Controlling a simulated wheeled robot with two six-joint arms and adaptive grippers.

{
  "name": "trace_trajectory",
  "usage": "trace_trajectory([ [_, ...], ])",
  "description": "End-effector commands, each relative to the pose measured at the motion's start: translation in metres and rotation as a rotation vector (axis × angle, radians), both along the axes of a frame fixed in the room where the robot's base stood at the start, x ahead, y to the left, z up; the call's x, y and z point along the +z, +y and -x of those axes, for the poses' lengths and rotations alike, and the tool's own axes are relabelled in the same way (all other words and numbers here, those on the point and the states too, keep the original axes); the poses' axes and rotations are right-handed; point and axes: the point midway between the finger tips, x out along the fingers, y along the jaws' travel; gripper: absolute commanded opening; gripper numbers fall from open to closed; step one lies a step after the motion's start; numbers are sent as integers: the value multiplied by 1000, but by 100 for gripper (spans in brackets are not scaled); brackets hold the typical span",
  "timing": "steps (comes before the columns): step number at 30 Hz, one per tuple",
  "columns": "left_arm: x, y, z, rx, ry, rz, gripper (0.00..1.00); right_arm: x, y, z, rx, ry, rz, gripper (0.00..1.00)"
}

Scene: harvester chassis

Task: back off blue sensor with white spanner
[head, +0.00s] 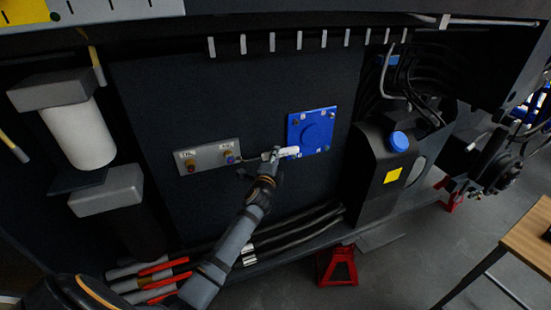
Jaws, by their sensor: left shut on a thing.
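A grey plate (208,168) on the dark chassis wall carries two small brass-coloured fittings under white labels. The right fitting, the blue sensor (230,159), has a blue part; the left fitting (191,168) looks reddish. My left gripper (271,160) is shut on the white spanner (291,151), just right of the grey plate. The spanner's white end sticks out to the right, in front of the blue panel's lower left corner. Its other end points left toward the blue sensor; whether it touches is too small to tell. My right gripper is not in view.
A square blue panel (313,130) with corner bolts is right of the gripper. A dark tank (388,165) with a blue cap stands further right. Black hoses (295,225) run below. A white cylinder (80,134) is at left, a red stand (338,265) on the floor, a wooden table (530,232) at right.

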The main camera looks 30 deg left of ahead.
Motion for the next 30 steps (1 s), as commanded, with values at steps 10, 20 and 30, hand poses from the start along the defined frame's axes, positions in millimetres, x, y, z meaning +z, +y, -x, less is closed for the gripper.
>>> trace_trajectory([
  [10, 13, 2, 1, 0, -83, 63, 0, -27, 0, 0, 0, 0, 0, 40],
  [20, 30, 3, 2, -1, -160, 127, 0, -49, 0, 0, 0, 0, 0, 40],
  [30, 36, 3, 2, 0, -177, 146, 0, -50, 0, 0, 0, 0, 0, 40],
])
